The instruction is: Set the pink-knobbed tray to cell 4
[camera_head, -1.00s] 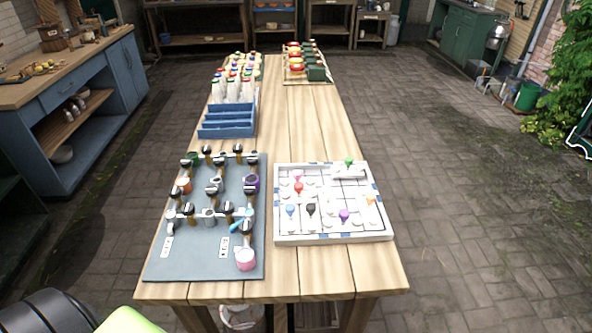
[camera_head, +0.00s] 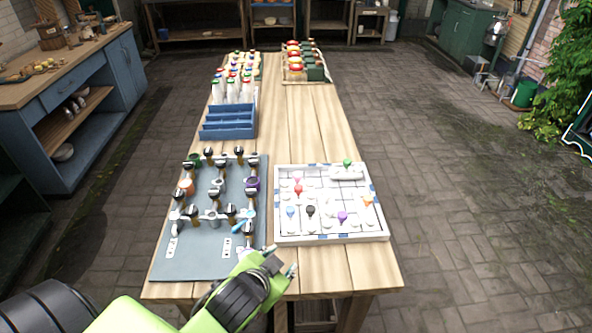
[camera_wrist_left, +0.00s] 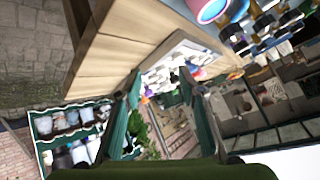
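The white board (camera_head: 330,239) with a grid of cells lies on the right of the table, carrying small white trays with coloured knobs. The pink-knobbed tray (camera_head: 297,177) is near its far left corner, just behind the red knob (camera_head: 298,190). Cell numbers are not readable. My left gripper (camera_head: 283,263) is above the table's front part, in front of the board's near left corner and apart from the pink knob. In the left wrist view its two fingers (camera_wrist_left: 163,115) stand apart with nothing between them. My right gripper is in neither view.
A grey panel (camera_head: 190,263) with valves and cups lies left of the board. A pink cup (camera_wrist_left: 212,9) shows in the left wrist view. Behind stand a blue rack (camera_head: 228,132) and bottles (camera_head: 232,90). Bare wood lies behind the board.

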